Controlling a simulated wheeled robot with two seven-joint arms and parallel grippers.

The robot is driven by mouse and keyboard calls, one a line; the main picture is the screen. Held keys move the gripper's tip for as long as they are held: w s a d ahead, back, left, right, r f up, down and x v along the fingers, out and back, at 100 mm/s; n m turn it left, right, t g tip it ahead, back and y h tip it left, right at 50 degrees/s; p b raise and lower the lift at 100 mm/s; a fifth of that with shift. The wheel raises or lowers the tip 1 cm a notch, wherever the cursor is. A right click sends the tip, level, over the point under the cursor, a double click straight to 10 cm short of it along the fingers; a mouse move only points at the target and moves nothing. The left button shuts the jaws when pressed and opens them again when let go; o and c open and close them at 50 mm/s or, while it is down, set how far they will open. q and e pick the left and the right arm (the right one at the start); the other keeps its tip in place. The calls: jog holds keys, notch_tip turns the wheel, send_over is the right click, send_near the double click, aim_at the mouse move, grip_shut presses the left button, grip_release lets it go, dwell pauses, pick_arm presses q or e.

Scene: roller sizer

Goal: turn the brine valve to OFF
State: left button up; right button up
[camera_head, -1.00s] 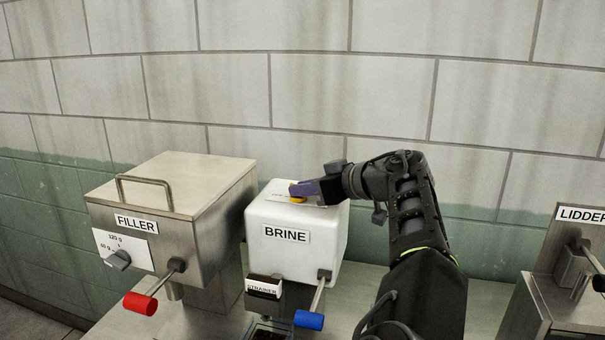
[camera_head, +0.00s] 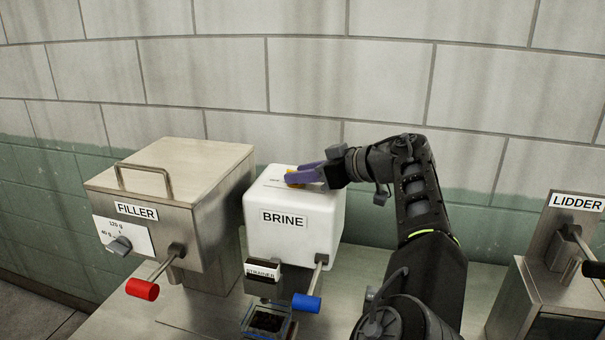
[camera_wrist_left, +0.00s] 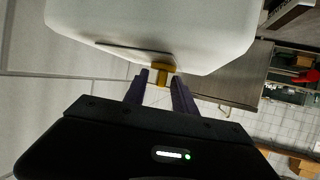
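The brine tank (camera_head: 330,222) is a white box with a BRINE label (camera_head: 284,219) on its front. Its valve is a small yellow handle (camera_head: 294,182) on the tank top, partly hidden by my fingers. The wrist view also shows the yellow handle (camera_wrist_left: 161,69), beside the white tank (camera_wrist_left: 150,25). My left gripper (camera_head: 303,176) reaches in over the tank top from the right. Its purple fingers (camera_wrist_left: 159,78) are apart, with the handle at and between their tips; I cannot tell whether they touch it. The valve's markings are too small to read. My right gripper is not in view.
Left of the tank stands the metal filler (camera_head: 190,207) with a red-ended lever (camera_head: 142,289). Below the tank are a blue-ended lever (camera_head: 306,303), a strainer label (camera_head: 262,270) and a small dark-filled container (camera_head: 267,321). The lidder (camera_head: 545,270) stands at the right. A tiled wall is close behind.

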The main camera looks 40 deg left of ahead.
pick_arm(q)
jog(key=shift+d+r, duration=0.15)
jog(key=shift+d, duration=0.3)
jog(key=v, duration=0.5)
jog(key=shift+d+r, duration=0.35)
jog(key=shift+d, duration=0.5)
